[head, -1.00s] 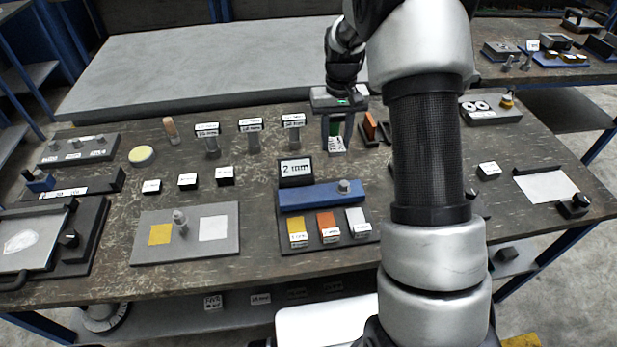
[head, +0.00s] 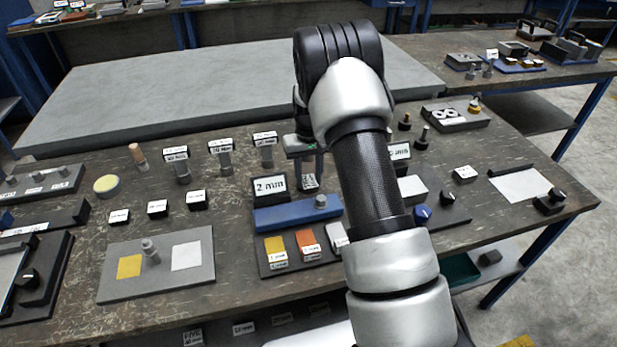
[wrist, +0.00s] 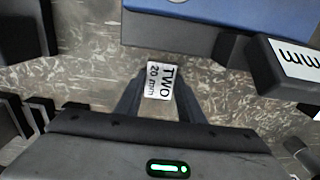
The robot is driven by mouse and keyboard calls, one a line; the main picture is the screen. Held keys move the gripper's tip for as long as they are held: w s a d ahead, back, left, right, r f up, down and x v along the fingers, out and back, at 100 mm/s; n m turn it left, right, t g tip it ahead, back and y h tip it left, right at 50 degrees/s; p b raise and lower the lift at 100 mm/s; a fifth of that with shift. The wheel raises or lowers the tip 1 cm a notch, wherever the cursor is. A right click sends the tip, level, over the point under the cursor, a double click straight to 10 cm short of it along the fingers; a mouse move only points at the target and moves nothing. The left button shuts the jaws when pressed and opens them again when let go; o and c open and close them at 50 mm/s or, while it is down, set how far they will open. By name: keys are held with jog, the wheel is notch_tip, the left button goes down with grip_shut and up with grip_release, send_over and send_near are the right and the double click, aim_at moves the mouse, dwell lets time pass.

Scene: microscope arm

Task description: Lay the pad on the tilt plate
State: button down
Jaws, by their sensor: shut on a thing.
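My gripper (head: 305,178) is shut on a small block with a white label reading "TWO 20 mm" (wrist: 158,81); I cannot tell whether this is the pad. The block hangs between the fingertips, just right of the "2 mm" sign and behind the blue bar (head: 285,216). Its height above the table is unclear. A grey plate with a yellow square and a white square (head: 170,265) lies at the front left. Which one is the tilt plate is not clear.
The "2 mm" sign (head: 269,187) stands close left of my gripper and shows in the wrist view (wrist: 292,60). Yellow, orange and white labelled pieces (head: 308,243) sit before the blue bar. Labelled posts (head: 220,158) stand behind left. A round yellow piece (head: 106,185) lies further left.

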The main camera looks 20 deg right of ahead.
jog(key=shift+f, duration=0.1)
jog(key=c, duration=1.2)
grip_release()
